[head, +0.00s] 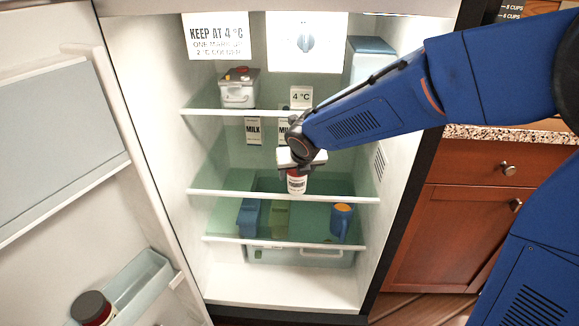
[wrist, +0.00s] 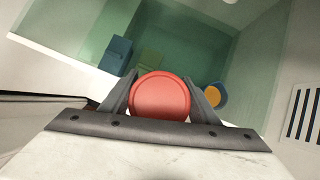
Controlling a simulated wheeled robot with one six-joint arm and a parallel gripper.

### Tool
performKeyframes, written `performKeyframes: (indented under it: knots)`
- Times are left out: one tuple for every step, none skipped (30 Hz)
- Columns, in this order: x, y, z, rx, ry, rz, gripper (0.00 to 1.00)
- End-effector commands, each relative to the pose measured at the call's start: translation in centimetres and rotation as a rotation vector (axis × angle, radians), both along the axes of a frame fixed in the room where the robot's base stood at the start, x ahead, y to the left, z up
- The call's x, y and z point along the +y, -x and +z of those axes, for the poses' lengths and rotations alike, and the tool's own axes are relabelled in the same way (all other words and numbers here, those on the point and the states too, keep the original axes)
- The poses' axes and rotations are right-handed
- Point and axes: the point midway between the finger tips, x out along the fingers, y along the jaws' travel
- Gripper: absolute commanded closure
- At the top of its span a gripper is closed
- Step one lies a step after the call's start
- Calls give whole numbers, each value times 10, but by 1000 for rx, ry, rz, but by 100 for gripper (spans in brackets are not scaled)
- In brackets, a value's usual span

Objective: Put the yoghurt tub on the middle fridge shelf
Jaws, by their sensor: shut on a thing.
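The yoghurt tub (head: 296,184), white with red on its label, hangs upright in my gripper (head: 297,171) inside the open fridge. In the wrist view its round red lid (wrist: 160,95) sits between the two fingers of my gripper (wrist: 160,92), which are shut on it. The middle fridge shelf (head: 225,192) is clear glass with a white front edge. In the head view the tub overlaps this front edge. I cannot tell whether its base touches the shelf. My gripper hides the tub's top in the head view.
A white container (head: 239,92) stands on the top shelf (head: 215,112). The lower shelf (head: 222,239) holds a blue carton (head: 249,217), a green item (head: 279,219) and a blue mug (head: 341,223). The fridge door (head: 85,170) stands open at left, with a dark-lidded jar (head: 91,307) in its bin.

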Motion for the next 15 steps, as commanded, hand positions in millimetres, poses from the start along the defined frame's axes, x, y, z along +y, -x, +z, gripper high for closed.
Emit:
performKeyframes:
  knots:
    - [3, -12, 0, 0, 0, -2, 73]
    - [4, -19, -1, 0, 0, -2, 73]
    - [6, -27, 0, 0, -1, -3, 73]
    - [7, -33, -1, 0, -1, -3, 73]
    - [9, -39, 0, 0, 0, -2, 73]
    - [11, -46, 0, 0, 0, -1, 73]
    - [12, -51, 0, 0, -1, -2, 73]
    - [13, -56, 0, 0, -1, -2, 73]
    - [14, -61, 0, -1, -1, -1, 73]
    - [15, -64, 0, -1, -1, -1, 73]
    - [16, -67, 0, -1, -1, -1, 73]
    - [17, -70, 0, -1, -1, -1, 73]
    - [17, -71, 0, -1, -1, -1, 73]
    - [17, -72, 0, -1, -1, -1, 73]
    - [17, -74, 0, -1, -1, -1, 73]
